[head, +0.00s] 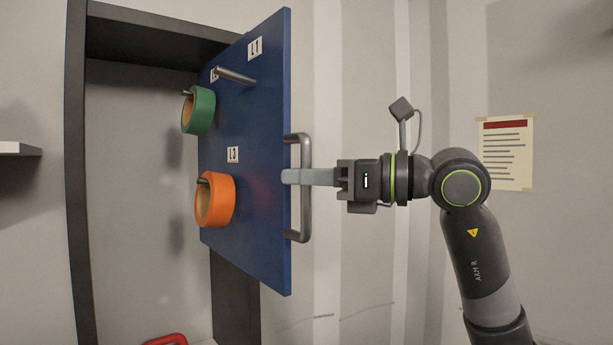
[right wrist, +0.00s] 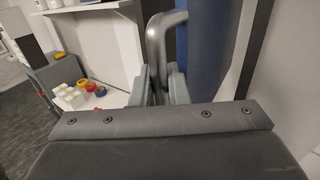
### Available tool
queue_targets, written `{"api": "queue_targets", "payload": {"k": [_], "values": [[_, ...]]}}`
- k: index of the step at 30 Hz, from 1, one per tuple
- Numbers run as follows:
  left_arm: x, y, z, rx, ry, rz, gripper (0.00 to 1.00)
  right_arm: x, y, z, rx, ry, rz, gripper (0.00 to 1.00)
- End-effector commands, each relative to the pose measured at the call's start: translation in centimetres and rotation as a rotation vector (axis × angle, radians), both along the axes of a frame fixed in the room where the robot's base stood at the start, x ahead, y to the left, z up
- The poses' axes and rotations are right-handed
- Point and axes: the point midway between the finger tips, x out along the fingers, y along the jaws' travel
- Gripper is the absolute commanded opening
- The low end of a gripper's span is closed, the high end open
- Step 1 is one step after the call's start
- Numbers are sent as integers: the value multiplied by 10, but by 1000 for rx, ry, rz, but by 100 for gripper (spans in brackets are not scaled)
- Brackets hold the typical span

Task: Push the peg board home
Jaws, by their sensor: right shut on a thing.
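The blue peg board (head: 255,190) stands upright, swung or drawn out of a dark frame (head: 76,200) in the head view. It carries a grey vertical bar handle (head: 305,215) on its near edge. A green tape roll (head: 199,110) and an orange tape roll (head: 215,200) hang on its pegs, and a bare metal peg (head: 235,76) sticks out near the top. My right gripper (head: 300,177) is shut on the handle at its middle. In the right wrist view the handle (right wrist: 157,50) rises between the fingers (right wrist: 160,88). My left gripper is not in view.
A white shelf end (head: 18,149) juts in at the far left. A red object (head: 168,340) shows at the bottom edge. A paper notice (head: 506,153) is on the right wall. The right wrist view shows tape rolls and white boxes (right wrist: 70,98) on a white surface.

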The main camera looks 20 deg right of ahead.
Motion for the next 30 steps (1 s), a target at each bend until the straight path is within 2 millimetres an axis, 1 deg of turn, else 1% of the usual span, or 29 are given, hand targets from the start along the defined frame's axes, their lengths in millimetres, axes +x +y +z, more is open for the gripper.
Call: {"api": "queue_targets", "payload": {"k": [2,5,9,13,17,25,26,28,30], "values": [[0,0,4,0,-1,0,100,7,2,2,4,2,1,0],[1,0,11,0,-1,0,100,24,8,4,7,4,1,0],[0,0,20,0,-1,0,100,53,19,5,8,4,0,0],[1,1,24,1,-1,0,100,72,25,4,6,1,-2,0],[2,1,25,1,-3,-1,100,80,28,2,2,-2,-4,0],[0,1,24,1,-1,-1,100,80,28,3,4,-6,-5,0],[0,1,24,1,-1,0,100,80,28,3,4,-6,-5,17],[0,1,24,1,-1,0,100,80,28,3,4,-5,-4,26],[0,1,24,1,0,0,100,80,28,2,3,-4,-4,33]]}}
